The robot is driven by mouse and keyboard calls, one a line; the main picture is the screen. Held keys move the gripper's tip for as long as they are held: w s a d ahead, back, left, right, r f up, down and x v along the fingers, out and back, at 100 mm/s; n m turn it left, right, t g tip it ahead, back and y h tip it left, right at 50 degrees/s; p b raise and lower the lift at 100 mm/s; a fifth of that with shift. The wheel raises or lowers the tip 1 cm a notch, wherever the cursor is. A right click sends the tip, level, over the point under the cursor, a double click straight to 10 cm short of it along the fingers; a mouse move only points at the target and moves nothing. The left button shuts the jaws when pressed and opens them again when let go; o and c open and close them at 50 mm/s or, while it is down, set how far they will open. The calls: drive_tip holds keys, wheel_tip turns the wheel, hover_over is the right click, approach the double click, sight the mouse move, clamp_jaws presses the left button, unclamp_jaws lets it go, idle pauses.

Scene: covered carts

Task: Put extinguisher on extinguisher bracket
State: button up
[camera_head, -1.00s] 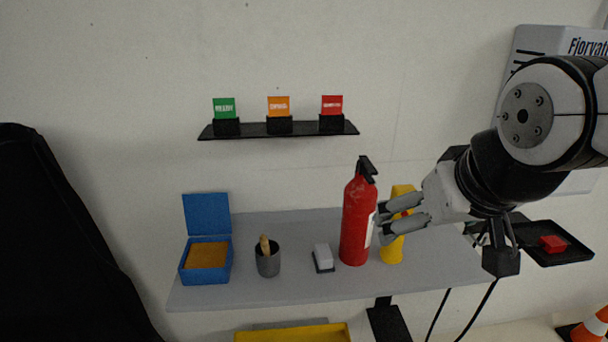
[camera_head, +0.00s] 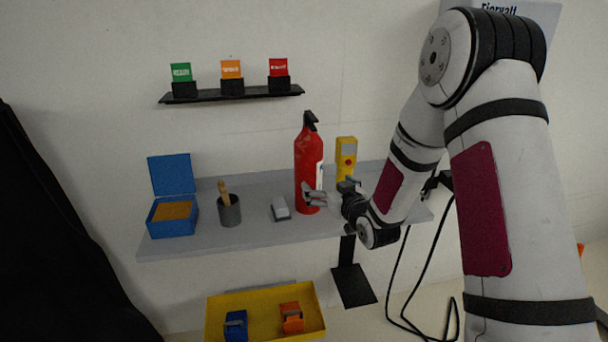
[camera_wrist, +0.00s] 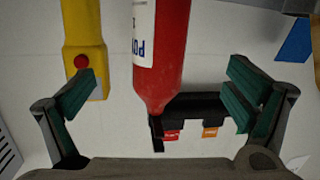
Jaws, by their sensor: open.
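The red extinguisher (camera_head: 307,168) stands upright on the grey shelf, its black handle on top; it also shows in the wrist view (camera_wrist: 168,55), upside down, with a white label. My gripper (camera_head: 328,197) is at the extinguisher's lower right in the head view. In the wrist view my gripper (camera_wrist: 160,78) is open, with the extinguisher between its spread fingers and clear gaps on both sides. A black plate with a short upright part (camera_head: 353,284) is below the shelf; I cannot tell whether this is the extinguisher bracket.
A yellow device with a red button (camera_head: 346,152) stands close right of the extinguisher. A white-topped block (camera_head: 281,208), a grey cup (camera_head: 229,212) and an open blue box (camera_head: 172,217) stand left on the grey shelf (camera_head: 250,236). A yellow tray (camera_head: 262,299) is below.

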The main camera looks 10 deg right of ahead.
drive_tip(key=t, duration=0.2)
approach(314, 181)
drive_tip(key=w, duration=0.1)
drive_tip(key=shift+m, duration=0.3)
drive_tip(key=w, duration=0.5)
drive_tip(key=w+a, duration=0.1)
drive_tip(key=w, duration=0.2)
drive_tip(key=shift+w+a+b, duration=0.1)
drive_tip(key=shift+b, duration=0.25)
drive_tip(key=shift+w+a+r, duration=0.1)
drive_tip(key=shift+w+a, duration=0.05)
drive_tip(key=shift+w, duration=0.7)
drive_tip(key=shift+w+a+r, duration=0.1)
drive_tip(key=shift+w+a, duration=0.1)
drive_tip(key=shift+w, duration=0.7)
drive_tip(key=shift+w+a+r, duration=0.1)
drive_tip(key=shift+w+a, duration=0.05)
drive_tip(key=shift+w, duration=0.7)
drive_tip(key=c, duration=1.7)
drive_tip(key=shift+w+r, duration=0.1)
drive_tip(key=shift+r, duration=0.1)
drive_tip(key=c, duration=0.3)
drive_tip(key=shift+c, duration=0.2)
